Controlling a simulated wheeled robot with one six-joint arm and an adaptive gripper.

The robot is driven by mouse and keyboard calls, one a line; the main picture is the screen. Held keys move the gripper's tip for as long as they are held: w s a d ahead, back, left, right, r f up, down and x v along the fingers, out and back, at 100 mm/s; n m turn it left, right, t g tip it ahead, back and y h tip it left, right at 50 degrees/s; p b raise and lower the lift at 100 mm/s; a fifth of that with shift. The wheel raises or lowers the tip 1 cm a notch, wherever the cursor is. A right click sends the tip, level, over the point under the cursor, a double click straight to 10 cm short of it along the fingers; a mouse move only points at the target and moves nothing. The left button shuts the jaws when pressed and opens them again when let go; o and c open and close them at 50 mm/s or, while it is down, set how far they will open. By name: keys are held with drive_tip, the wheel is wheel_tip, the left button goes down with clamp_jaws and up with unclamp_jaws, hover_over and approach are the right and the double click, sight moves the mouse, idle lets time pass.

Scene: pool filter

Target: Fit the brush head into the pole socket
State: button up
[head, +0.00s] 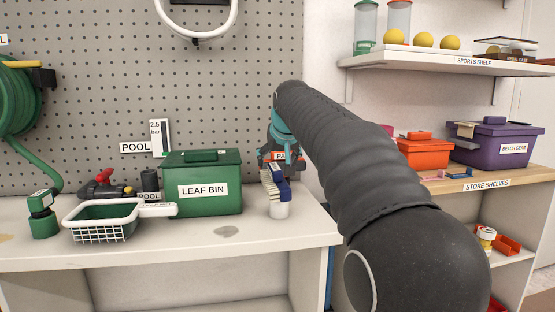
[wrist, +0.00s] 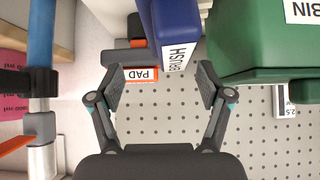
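In the wrist view the blue brush head (wrist: 170,28) carries an upside-down BRUSH label. My gripper (wrist: 162,85) is open, its fingers apart on either side of the brush head's near end. It looks empty; contact cannot be told. In the head view my gripper (head: 281,152) is partly hidden by my arm. A blue pole (wrist: 42,45) with a black clamp and grey end stands at the wrist view's left; its socket is unclear.
The green leaf bin (head: 203,206) stands close to the brush head. A white basket (head: 103,226) sits left on the bench (head: 235,255). Pegboard (head: 90,120) rises behind. Store shelves (head: 485,185) are at right.

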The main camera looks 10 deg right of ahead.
drive_tip(key=shift+r, duration=0.25)
drive_tip(key=p+v, duration=0.2)
drive_tip(key=v, duration=1)
drive_tip(key=shift+r, duration=0.35)
drive_tip(key=shift+s, duration=0.1)
drive_tip(key=s+f+g+p, duration=0.1)
drive_tip(key=s+f+g, duration=0.2)
drive_tip(key=s+f, duration=2.8)
drive_tip(key=shift+s+d+p, duration=0.15)
drive_tip(key=shift+s+p, duration=0.2)
drive_tip(key=shift+s, duration=0.45)
